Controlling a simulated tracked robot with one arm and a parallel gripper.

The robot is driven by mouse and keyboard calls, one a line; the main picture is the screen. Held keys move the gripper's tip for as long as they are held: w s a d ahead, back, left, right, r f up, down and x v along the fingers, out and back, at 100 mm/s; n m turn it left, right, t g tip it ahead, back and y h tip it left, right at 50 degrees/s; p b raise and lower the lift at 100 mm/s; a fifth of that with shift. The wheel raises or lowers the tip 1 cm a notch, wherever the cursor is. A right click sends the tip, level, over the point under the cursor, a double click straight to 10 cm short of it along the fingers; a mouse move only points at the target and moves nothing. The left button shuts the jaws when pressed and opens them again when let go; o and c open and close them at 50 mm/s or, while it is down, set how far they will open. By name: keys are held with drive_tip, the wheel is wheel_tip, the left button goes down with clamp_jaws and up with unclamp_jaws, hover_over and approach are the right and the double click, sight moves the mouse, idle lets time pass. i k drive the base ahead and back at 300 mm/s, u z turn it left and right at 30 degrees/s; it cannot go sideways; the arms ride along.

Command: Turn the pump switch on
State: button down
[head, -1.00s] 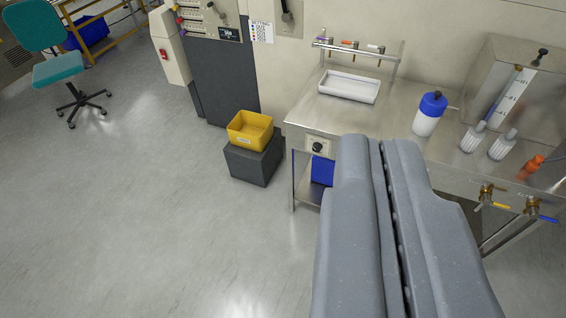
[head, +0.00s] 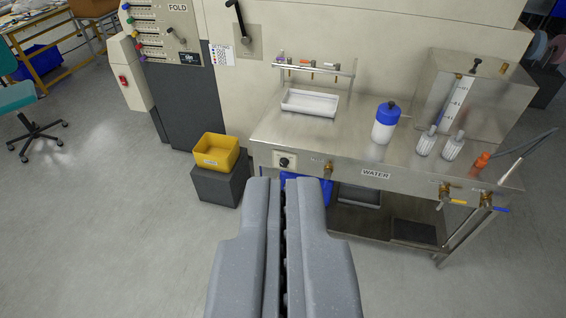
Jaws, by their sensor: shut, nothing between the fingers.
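A black rotary knob on a pale square plate, likely the pump switch (head: 284,162), sits on the left end of the steel bench's front panel. Its exact setting is too small to read. My gripper (head: 287,181) is shut and empty, its two grey fingers side by side. In the picture the fingertips lie just below the knob, apart from it as far as I can tell. The steel bench (head: 345,135) carries a "WATER" label (head: 376,174) on its front, right of the knob.
A brass valve (head: 328,168) is right of the knob; two more valves (head: 446,192) are farther right. A yellow bin (head: 216,151) stands on a dark box (head: 221,185) to the left. A white tray (head: 310,102) and blue-topped bottle (head: 385,123) stand on the bench.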

sight(284, 163)
drive_tip(key=k, duration=1.05)
drive_tip(key=z, duration=0.4)
drive_tip(key=i, duration=1.4)
drive_tip(key=u, duration=0.65)
drive_tip(key=i, duration=0.55)
drive_tip(key=u, duration=0.4)
